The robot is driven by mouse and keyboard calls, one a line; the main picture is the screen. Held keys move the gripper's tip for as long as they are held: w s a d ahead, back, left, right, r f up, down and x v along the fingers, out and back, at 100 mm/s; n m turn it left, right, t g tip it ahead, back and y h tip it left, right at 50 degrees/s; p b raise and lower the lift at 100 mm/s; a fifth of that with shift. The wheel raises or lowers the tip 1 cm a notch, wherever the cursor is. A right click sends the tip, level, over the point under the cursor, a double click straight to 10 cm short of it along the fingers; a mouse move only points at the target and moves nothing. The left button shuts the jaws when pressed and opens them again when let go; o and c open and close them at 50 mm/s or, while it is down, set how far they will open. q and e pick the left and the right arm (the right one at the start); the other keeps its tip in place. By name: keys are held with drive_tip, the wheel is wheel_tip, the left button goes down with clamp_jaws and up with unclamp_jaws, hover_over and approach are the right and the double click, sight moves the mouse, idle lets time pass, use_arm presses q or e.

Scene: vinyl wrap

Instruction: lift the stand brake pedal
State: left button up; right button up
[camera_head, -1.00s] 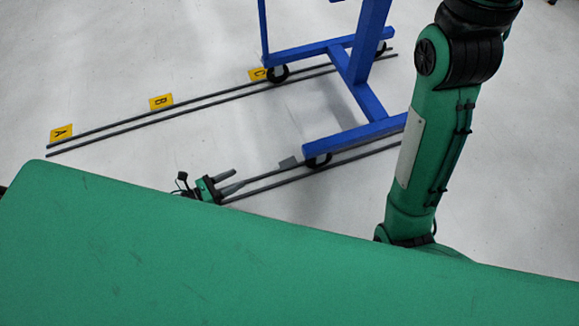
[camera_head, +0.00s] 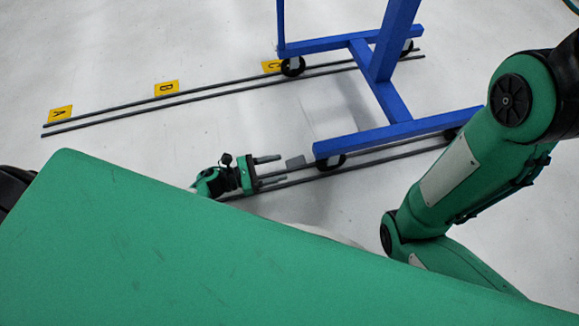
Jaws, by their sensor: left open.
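The blue stand (camera_head: 388,100) stands on wheels on the rails. Its brake pedal (camera_head: 295,162) looks like a small grey plate at the left end of the near blue foot, beside a black wheel. My left gripper (camera_head: 272,170) is low over the near rails, just left of the pedal. Its two fingers are apart and point right toward the pedal, with a small gap between fingertips and pedal in this view. Nothing shows between the fingers. The exact height of the fingers relative to the pedal is hard to tell. My right gripper is out of view.
Two pairs of thin dark rails (camera_head: 200,95) run along the pale floor. Yellow signs A (camera_head: 60,114), B (camera_head: 166,87) and C (camera_head: 271,66) lie by the far pair. The floor left of the stand is clear between the rail pairs.

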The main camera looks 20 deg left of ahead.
sight(290, 164)
use_arm(q)
drive_tip(key=shift+b+x, duration=0.65)
drive_tip(key=shift+x, duration=1.7)
drive_tip(key=c, duration=1)
